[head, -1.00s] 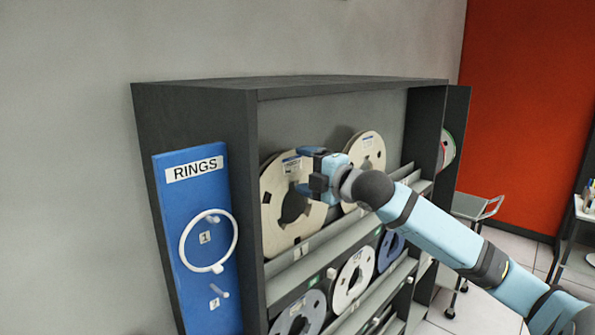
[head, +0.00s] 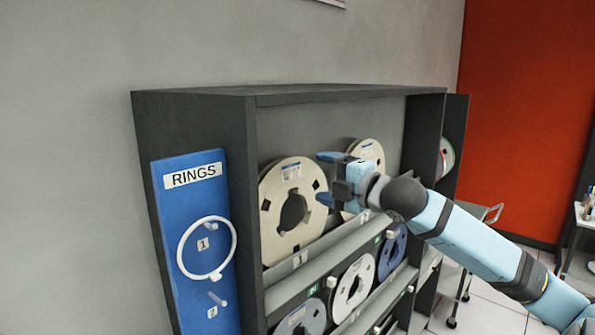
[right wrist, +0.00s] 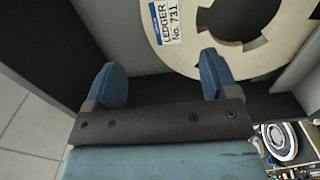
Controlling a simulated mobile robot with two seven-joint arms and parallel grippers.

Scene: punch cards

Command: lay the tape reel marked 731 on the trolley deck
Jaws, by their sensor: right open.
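The tape reel marked 731 (right wrist: 225,55) is a large cream reel. Its white and blue label reads "LEDGER No. 731" in the right wrist view. In the head view two cream reels stand on the top shelf, a left one (head: 280,226) and a right one (head: 371,151); their labels are too small to read, so I cannot tell which is 731. My right gripper (head: 326,178) is open and empty in front of them, its fingers pointing left. In the right wrist view (right wrist: 160,63) its fingertips are near the reel's rim. The trolley deck is not clearly identifiable.
The dark cabinet (head: 196,113) has a lower shelf with several reels (head: 353,283). A shelf lip (head: 325,246) runs before the top reels. A blue RINGS board (head: 192,305) holds a white ring (head: 181,255). Metal-framed furniture stands at the right.

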